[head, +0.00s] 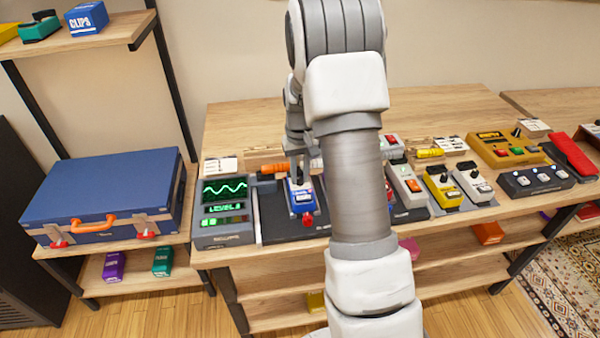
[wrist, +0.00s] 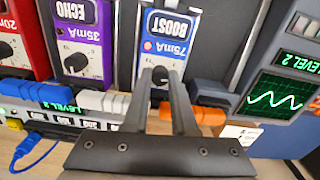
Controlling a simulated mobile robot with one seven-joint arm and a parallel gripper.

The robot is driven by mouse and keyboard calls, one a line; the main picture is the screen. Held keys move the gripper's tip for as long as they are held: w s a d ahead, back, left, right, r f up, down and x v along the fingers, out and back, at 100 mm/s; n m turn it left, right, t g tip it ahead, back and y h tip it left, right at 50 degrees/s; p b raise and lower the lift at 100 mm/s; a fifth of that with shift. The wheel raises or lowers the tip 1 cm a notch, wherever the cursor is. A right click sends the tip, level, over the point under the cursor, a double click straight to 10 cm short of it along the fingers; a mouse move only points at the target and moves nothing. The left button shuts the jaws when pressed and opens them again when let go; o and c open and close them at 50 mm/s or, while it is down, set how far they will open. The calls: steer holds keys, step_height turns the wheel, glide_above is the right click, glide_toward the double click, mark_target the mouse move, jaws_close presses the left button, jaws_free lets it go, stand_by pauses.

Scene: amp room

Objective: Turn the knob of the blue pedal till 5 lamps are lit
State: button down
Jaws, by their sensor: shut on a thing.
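The blue pedal, labelled BOOST and 75mA, stands in the row at the left of the table in the head view (head: 301,196); it also shows in the wrist view (wrist: 165,48). Its small dark knob (wrist: 160,76) is between my gripper's fingertips (wrist: 166,80), and the jaws are shut on it. My gripper (head: 299,178) points down over the pedal in the head view. The knob's pointer is mostly hidden by the fingers.
A grey tester (head: 224,222) with a green wave screen and a level readout stands left of the pedal. Purple ECHO (wrist: 77,40) and red (wrist: 22,45) pedals sit close beside it. An orange plug (wrist: 207,116) is near the gripper. A blue case (head: 105,195) lies farther left.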

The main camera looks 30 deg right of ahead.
mark_target(300, 178)
steer(key=shift+m, duration=1.6)
steer(key=shift+p, duration=0.3)
steer(key=c, duration=1)
jaws_free()
steer(key=shift+r, duration=0.15)
step_height(300, 178, up, 17)
steer(key=p, duration=0.2)
steer(key=shift+r, duration=0.15)
